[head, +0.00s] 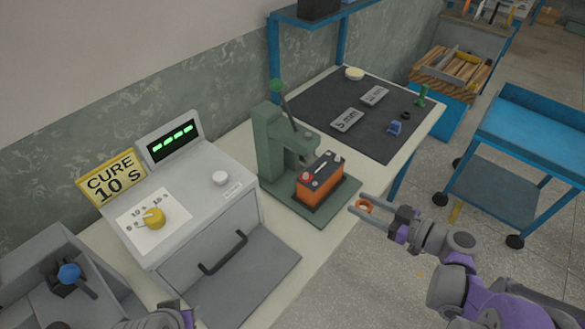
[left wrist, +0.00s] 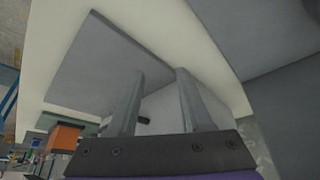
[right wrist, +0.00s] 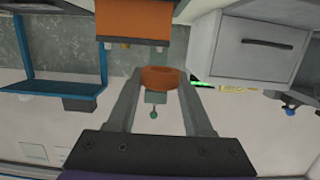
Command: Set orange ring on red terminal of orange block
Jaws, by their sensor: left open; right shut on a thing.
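The orange block (head: 318,188) is a battery with a dark top, standing upright on the green base plate of a press. Its red terminal (head: 308,176) is at the near left of the top, and a pale terminal (head: 338,157) is at the far right. My right gripper (head: 362,207) is shut on the orange ring (head: 365,205), to the right of the block and apart from it. The ring also shows between the fingers in the right wrist view (right wrist: 160,78). My left gripper (left wrist: 155,85) is open and empty; its fingers are outside the head view.
A green press (head: 275,140) stands close behind the block. A grey cure oven (head: 190,200) with a yellow dial is at the left. A dark mat (head: 350,95) with labels and small parts lies beyond. A blue cart (head: 530,130) stands at the right.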

